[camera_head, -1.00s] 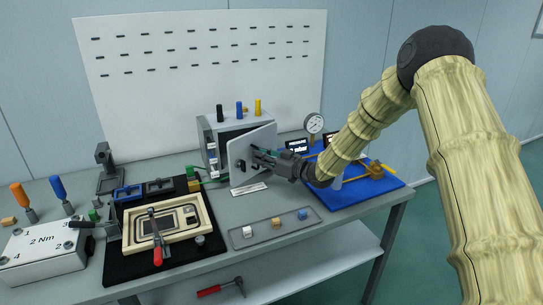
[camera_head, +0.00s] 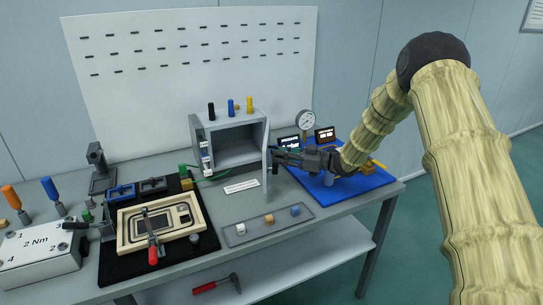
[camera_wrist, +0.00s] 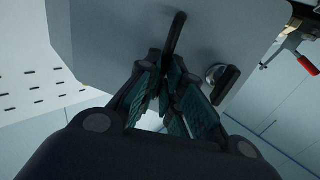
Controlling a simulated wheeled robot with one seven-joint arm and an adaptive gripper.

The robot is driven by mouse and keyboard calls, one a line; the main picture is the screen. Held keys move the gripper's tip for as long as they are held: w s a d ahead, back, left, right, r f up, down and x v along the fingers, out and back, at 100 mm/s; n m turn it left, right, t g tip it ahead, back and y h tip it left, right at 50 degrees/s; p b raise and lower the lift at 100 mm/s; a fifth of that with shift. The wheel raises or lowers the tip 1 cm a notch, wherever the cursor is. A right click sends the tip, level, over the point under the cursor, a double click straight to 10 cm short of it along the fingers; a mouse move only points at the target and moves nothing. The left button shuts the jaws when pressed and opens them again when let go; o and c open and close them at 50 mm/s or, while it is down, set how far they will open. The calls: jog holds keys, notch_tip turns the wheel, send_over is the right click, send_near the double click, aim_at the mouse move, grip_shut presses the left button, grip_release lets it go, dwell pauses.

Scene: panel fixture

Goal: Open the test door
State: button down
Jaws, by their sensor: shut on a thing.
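The test door (camera_head: 269,174) is a grey panel on the right side of the grey test box (camera_head: 229,142). It stands swung open, seen nearly edge-on, and the box's empty-looking interior shows. My gripper (camera_head: 276,161) is at the door's right face. In the wrist view the door (camera_wrist: 105,45) fills the top, with a dark upright handle (camera_wrist: 174,35) and a round knob with a dark lever (camera_wrist: 222,80) beside it. My gripper (camera_wrist: 165,90) is shut on the door handle, its fingertips closed around the handle's lower end.
A blue board (camera_head: 325,192) with a pressure gauge (camera_head: 305,121) lies behind and under my wrist. A grey tray (camera_head: 268,224) with small blocks is in front. A wooden fixture (camera_head: 160,228) with a red-handled clamp stands left on a black mat. Coloured pegs top the box.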

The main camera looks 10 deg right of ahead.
jog(key=shift+w+d+r, duration=0.2)
jog(key=shift+d+r, duration=0.05)
jog(key=shift+d, duration=0.2)
jog(key=shift+w+d+r, duration=0.15)
jog(key=shift+d+r, duration=0.1)
jog(key=shift+d, duration=0.2)
jog(key=c, duration=1.9)
grip_release()
jog(key=shift+w, duration=0.1)
jog(key=o, duration=0.3)
jog(key=shift+w+a+f, duration=0.1)
jog(key=shift+w+f, duration=0.05)
jog(key=shift+w, duration=0.05)
jog(key=shift+o, duration=0.2)
jog(key=shift+s+f, duration=0.15)
